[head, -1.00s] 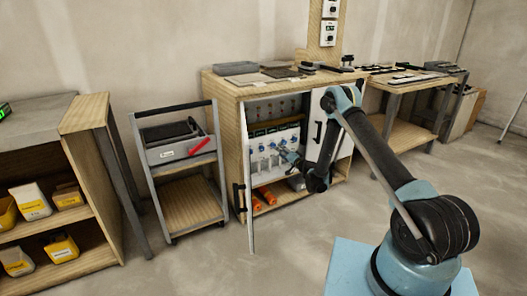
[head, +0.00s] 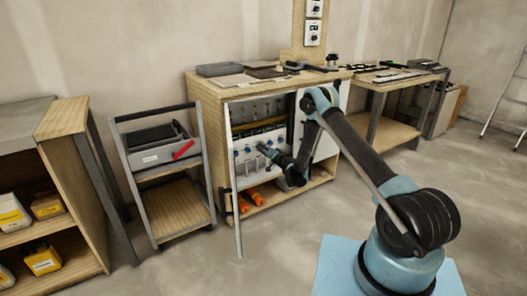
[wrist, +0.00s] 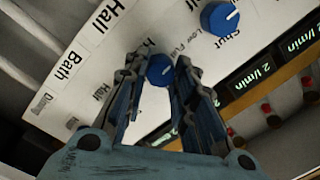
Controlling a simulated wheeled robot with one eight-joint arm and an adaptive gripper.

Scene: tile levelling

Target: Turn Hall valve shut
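The white valve panel (wrist: 117,65) carries blue round knobs and labels reading "Hall" and "Bath". One blue knob (wrist: 160,70) sits between the fingertips of my gripper (wrist: 160,66), its pale mark pointing up and right. The fingers are apart, one on each side; whether they touch it cannot be told. A second blue knob (wrist: 220,18), with "Shut", "Low" and "Full" around it, lies to the upper right. Which knob belongs to "Hall" is not clear. In the head view, my gripper (head: 263,148) is at the row of blue knobs inside the open cabinet (head: 205,105).
Lit flow displays (wrist: 259,77) and red fittings (wrist: 270,115) lie right of my gripper. An open cabinet door (head: 236,210) stands at the left, and orange rolls (head: 248,197) lie below. A trolley (head: 170,205) stands left of the cabinet. The floor in front is clear.

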